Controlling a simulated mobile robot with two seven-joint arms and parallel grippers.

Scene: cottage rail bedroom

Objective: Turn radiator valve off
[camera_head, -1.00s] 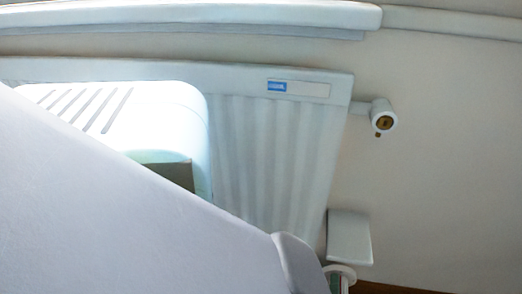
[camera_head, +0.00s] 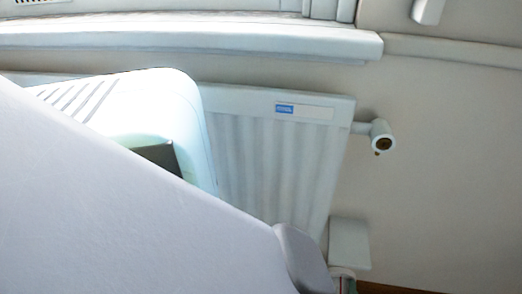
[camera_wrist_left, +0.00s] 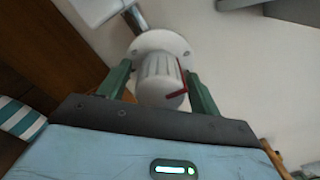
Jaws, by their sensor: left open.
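The radiator valve (camera_wrist_left: 160,80) is a white ribbed knob with a red mark, in front of a round white flange, in the left wrist view. My left gripper (camera_wrist_left: 160,72) is open, with one green finger on either side of the knob. I cannot tell whether either finger touches it. In the head view my pale left arm crosses the lower left and hides much of the radiator (camera_head: 270,165). Only a small part of the gripper and valve area shows at the bottom edge there. My right gripper is not in view.
A white box-like unit with slots (camera_head: 160,105) stands in front of the radiator at left. A pipe fitting (camera_head: 381,136) sticks out at the radiator's upper right. A sill (camera_head: 200,45) runs above.

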